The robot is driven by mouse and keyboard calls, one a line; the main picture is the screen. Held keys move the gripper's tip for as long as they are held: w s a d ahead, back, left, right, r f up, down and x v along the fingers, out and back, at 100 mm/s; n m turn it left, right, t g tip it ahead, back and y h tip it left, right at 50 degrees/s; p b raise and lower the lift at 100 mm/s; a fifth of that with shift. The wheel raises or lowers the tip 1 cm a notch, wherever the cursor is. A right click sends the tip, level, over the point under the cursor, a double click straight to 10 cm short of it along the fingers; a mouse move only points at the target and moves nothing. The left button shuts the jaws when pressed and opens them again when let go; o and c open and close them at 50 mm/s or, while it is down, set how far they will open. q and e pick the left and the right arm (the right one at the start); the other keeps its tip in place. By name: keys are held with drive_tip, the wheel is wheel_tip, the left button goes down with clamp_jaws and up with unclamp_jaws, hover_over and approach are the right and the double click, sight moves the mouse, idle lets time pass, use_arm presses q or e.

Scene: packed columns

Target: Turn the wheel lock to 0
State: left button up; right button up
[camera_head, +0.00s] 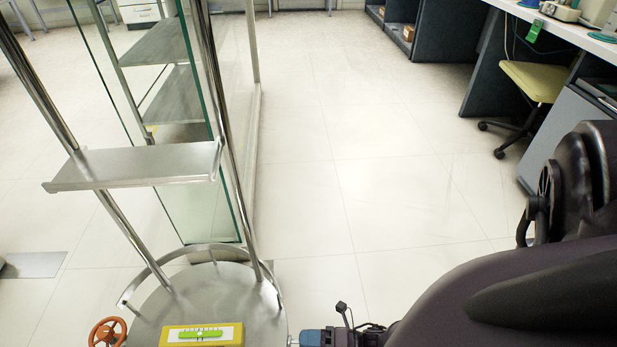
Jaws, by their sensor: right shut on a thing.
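An orange spoked wheel (107,332) sits at the lower left, beside a round steel platform (215,290). A yellow box (233,331) with a green marked strip (200,334) sits at the platform's front; the strip's marks are too small to read. My right gripper (335,338) is at the bottom edge, right of the platform, and is shut on a blue piece (312,338). A small metal stub shows between the blue piece and the platform. The bottom edge cuts off part of the gripper. The orange wheel is well to its left. My left gripper is not in view.
Steel posts with a flat shelf (140,166) rise from the platform. A glass panel (195,200) and grey shelves stand behind. A chair (536,80) and desks are at the right. The tiled floor (390,160) in the middle is clear.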

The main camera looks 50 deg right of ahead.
drive_tip(key=o, duration=0.9)
drive_tip(key=v, duration=1.1)
wheel_tip(320, 180, up, 22)
drive_tip(key=w+m+h+p, duration=0.2)
drive_tip(key=m+h+p, duration=0.5)
drive_tip(key=m+p, duration=0.65)
use_arm(q)
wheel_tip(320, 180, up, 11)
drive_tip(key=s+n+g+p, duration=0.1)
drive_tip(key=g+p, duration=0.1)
drive_tip(key=p, duration=0.8)
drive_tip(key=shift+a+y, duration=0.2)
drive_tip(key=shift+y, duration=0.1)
use_arm(e)
drive_tip(key=s+a+r+m+g+h, duration=0.1)
drive_tip(key=s+r+m, duration=0.2)
drive_tip(key=r, duration=0.3)
drive_tip(key=s+a+r+m+g+h, duration=0.1)
drive_tip(key=s+r+m, duration=0.2)
drive_tip(key=r, duration=0.4)
drive_tip(key=s+a+r+m+g+h, duration=0.1)
drive_tip(key=s+r+m+g, duration=0.1)
drive_tip(key=r, duration=0.4)
drive_tip(key=shift+s+a+r+m, duration=0.15)
drive_tip(key=shift+s+r+m, duration=0.1)
drive_tip(key=shift+s+m, duration=0.7)
